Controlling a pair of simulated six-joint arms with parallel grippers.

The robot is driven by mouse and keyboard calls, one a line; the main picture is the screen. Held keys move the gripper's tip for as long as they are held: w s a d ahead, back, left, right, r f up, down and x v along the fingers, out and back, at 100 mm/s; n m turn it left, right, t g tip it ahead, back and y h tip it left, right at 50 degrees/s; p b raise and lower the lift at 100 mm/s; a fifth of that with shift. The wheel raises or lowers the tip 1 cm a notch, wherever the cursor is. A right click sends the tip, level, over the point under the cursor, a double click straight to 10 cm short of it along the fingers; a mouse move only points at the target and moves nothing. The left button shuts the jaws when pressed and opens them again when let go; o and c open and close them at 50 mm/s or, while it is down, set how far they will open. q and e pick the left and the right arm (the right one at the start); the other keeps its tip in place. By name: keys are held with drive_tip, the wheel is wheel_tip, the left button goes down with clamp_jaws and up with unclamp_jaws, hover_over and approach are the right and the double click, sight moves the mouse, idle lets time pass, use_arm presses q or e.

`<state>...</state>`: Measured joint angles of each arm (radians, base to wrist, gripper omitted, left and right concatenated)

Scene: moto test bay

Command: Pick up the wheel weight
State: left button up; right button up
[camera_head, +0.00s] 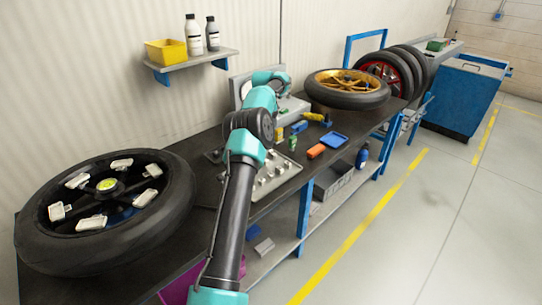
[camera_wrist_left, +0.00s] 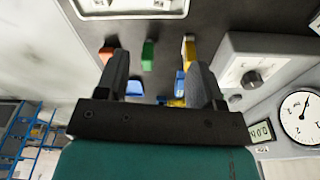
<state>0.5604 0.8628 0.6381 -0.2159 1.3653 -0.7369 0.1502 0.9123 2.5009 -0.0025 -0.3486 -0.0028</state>
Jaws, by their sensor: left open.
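In the head view a metal tray (camera_head: 291,168) on the dark bench carries several small grey metal pieces (camera_head: 262,181). I cannot tell for certain which of them is the wheel weight. My left arm rises in front of the tray and covers part of it; its wrist is by the grey machine and the fingertips cannot be made out there. In the left wrist view my left gripper (camera_wrist_left: 160,68) is open, its two fingers apart with nothing between them. A pale tray-like thing (camera_wrist_left: 130,6) shows at that view's top edge. My right gripper is not in view.
A wheel with tyre (camera_head: 107,247) lies at the bench's left, a gold-rimmed wheel (camera_head: 347,98) at the far end. A gauge (camera_wrist_left: 300,115) is right in the wrist view.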

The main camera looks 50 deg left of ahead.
use_arm(q)
hover_over(272, 152)
drive_tip(key=f, duration=1.2)
drive_tip(key=shift+s+a+f, duration=0.1)
drive_tip(key=shift+s, duration=0.15)
drive_tip(key=shift+w+f, duration=0.15)
drive_tip(key=shift+f, duration=1.15)
drive_tip(key=shift+w+f, duration=0.1)
drive_tip(key=shift+f, duration=1.2)
drive_tip(key=c, duration=0.8)
drive_tip(key=shift+o, duration=0.2)
drive_tip(key=shift+r, duration=0.1)
